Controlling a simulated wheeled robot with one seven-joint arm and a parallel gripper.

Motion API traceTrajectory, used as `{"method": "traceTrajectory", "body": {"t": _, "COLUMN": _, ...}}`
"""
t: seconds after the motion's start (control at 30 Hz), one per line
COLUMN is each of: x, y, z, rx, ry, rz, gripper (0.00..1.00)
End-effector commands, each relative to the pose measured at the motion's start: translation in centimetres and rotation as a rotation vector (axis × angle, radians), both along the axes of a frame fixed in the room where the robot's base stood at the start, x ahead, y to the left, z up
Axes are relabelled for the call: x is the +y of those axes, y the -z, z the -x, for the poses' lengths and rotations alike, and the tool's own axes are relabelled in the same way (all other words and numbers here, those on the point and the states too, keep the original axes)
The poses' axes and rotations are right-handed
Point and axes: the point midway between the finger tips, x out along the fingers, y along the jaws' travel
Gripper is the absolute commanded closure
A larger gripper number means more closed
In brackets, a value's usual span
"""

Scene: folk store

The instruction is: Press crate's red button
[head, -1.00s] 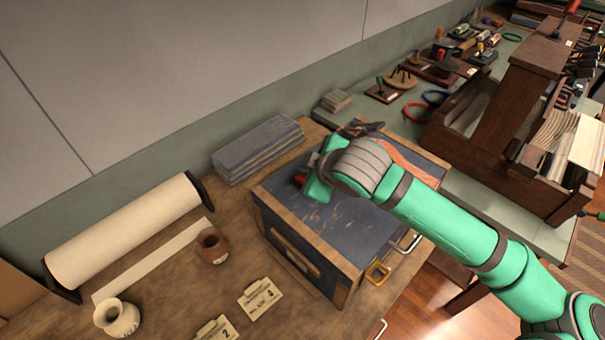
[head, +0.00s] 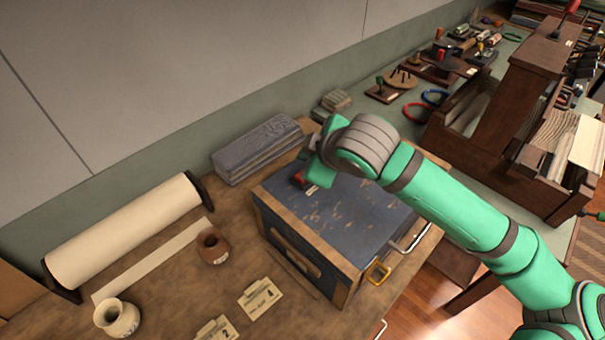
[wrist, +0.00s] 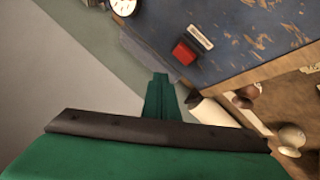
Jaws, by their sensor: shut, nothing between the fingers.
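The crate (head: 340,215) has a blue, scuffed top and wooden edges and stands on the wooden worktable. Its red button (head: 299,178) sits on the top near the far left edge, beside a small pale label (head: 312,190). In the wrist view, the red button (wrist: 184,52) and label (wrist: 200,37) show clearly, beyond and right of my fingertips. My gripper (wrist: 160,82) is shut and empty, apart from the button. In the head view, my green wrist hangs above the crate's back edge, close to the button, and the fingertips are hard to make out.
Blue-grey folded cloth (head: 257,150) lies behind the crate. A paper roll (head: 125,235), brown jar (head: 212,246), cream jar (head: 117,317) and label cards (head: 260,298) are at left. A metal handle (head: 410,238) and yellow ring (head: 378,273) are at the crate's right side.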

Motion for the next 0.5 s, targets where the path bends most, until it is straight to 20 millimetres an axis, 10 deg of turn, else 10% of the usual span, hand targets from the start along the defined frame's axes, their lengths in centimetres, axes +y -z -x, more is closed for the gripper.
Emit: {"method": "traceTrajectory", "body": {"t": 0.5, "x": 0.0, "y": -1.6, "z": 0.0, "rx": 0.001, "ry": -0.001, "rz": 0.0, "gripper": 1.0}}
